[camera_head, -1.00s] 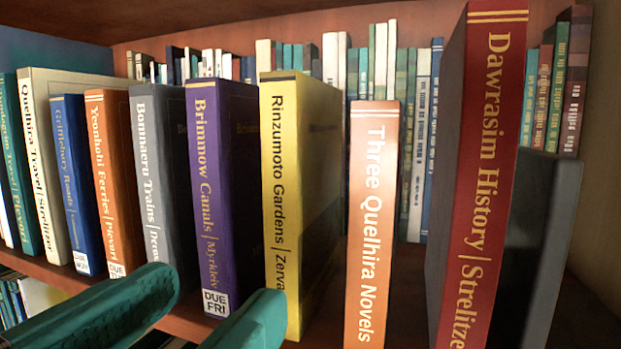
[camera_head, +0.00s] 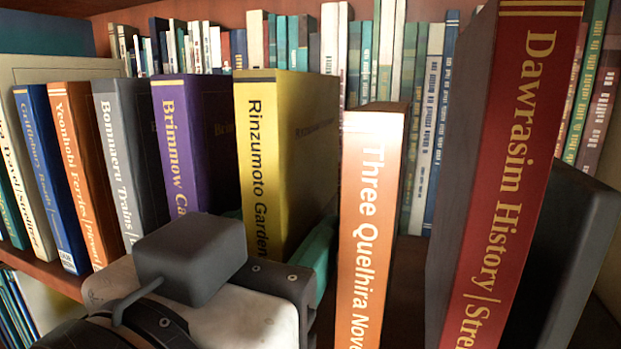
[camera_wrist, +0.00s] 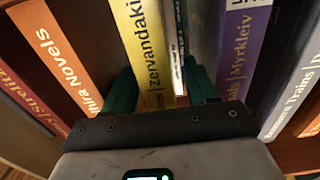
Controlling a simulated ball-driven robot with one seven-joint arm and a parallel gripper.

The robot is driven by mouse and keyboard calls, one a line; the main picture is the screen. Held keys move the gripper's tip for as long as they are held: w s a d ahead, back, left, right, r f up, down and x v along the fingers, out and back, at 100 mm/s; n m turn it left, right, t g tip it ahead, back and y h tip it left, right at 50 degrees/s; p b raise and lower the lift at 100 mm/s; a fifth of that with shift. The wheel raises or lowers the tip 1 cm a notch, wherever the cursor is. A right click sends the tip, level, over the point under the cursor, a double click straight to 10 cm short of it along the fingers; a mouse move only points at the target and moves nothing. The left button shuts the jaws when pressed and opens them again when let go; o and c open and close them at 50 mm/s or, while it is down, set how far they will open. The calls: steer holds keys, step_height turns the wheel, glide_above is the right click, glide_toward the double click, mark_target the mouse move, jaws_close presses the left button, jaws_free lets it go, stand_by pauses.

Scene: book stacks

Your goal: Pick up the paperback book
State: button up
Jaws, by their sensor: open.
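The yellow book (camera_head: 270,150), titled Rinzumoto Gardens, stands upright on the shelf between the purple book (camera_head: 180,140) and the salmon-orange book (camera_head: 365,230), Three Quelhira Novels. No label says which book is the paperback. My gripper (camera_head: 278,228) is open at the yellow book's lower part, with one green finger on each side of it. In the wrist view my gripper (camera_wrist: 162,80) straddles the yellow book (camera_wrist: 142,45), its spine nearer the left finger, with a gap towards the right finger. The gripper body hides the yellow spine's lower end in the head view.
A tall red book (camera_head: 525,180) stands right of the salmon-orange one, with a dark slab (camera_head: 570,250) behind it. Grey (camera_head: 125,150), orange (camera_head: 85,170) and blue (camera_head: 45,170) books stand to the left. A row of thin books (camera_head: 380,60) lines the back.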

steer(key=shift+p+x, duration=0.35)
steer(key=shift+x, duration=1.05)
steer(key=shift+r, duration=0.1)
jaws_close()
